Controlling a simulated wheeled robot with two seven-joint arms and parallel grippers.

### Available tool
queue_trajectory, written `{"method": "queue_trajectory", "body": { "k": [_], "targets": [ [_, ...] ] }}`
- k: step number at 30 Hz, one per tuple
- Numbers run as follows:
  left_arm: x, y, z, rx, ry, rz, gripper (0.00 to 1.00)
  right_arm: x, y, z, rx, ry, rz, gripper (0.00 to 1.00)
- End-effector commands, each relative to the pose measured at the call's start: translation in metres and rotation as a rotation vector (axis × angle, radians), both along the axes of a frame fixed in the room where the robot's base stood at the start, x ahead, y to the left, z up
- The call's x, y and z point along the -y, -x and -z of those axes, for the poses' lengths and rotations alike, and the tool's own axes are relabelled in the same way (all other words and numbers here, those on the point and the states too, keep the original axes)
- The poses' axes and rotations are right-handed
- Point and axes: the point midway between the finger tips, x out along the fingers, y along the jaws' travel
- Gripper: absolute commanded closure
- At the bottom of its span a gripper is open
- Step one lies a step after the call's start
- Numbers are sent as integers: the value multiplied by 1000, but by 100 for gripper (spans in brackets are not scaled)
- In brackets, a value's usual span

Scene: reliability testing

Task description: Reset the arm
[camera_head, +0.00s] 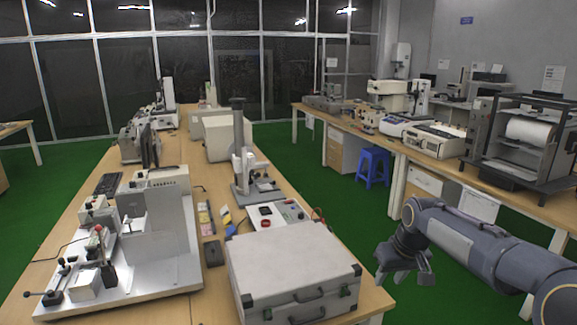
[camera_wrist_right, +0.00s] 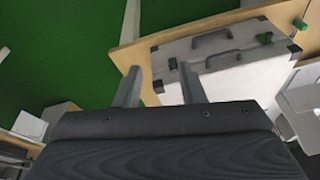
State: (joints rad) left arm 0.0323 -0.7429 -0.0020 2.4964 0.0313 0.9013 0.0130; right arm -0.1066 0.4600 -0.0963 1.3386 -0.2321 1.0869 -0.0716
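My right arm (camera_head: 465,240) comes in from the lower right of the head view. Its gripper (camera_head: 403,274) hangs over the green floor, to the right of the front table's corner. In the right wrist view, the two fingers of the gripper (camera_wrist_right: 159,70) stand apart with nothing between them, so it is open and empty. A silver case (camera_head: 290,268) lies closed on the near right end of the table. The case also shows beyond the fingers in the right wrist view (camera_wrist_right: 235,62). My left arm and gripper are not in view.
The long wooden table (camera_head: 210,308) carries a lever test device (camera_head: 160,230), a stand instrument (camera_head: 243,160) and small parts. A second bench (camera_head: 400,148) with instruments runs along the right. A blue stool (camera_head: 373,165) stands before it. Green floor (camera_head: 345,215) between them is open.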

Motion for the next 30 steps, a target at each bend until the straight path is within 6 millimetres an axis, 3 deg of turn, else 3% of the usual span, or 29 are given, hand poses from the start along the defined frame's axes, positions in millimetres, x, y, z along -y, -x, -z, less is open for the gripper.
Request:
{"method": "queue_trajectory", "body": {
  "k": [1, 3, 7, 11, 15, 18, 21, 30],
  "targets": [
    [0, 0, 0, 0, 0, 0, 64, 7, 28, -15, 16, -32, 22, 64],
    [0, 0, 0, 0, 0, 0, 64, 11, 65, -28, 34, -78, 50, 64],
    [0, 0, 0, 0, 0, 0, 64, 11, 137, -41, 68, -155, 94, 64],
    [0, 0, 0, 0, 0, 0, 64, 2, 208, -38, 103, -223, 139, 64],
    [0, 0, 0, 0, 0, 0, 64, -13, 272, -19, 137, -280, 183, 64],
    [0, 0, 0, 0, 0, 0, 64, -24, 304, -3, 155, -308, 209, 64],
    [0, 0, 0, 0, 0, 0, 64, -33, 323, 10, 166, -325, 226, 64],
    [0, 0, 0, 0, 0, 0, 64, -37, 333, 18, 172, -334, 236, 64]
  ]
}}
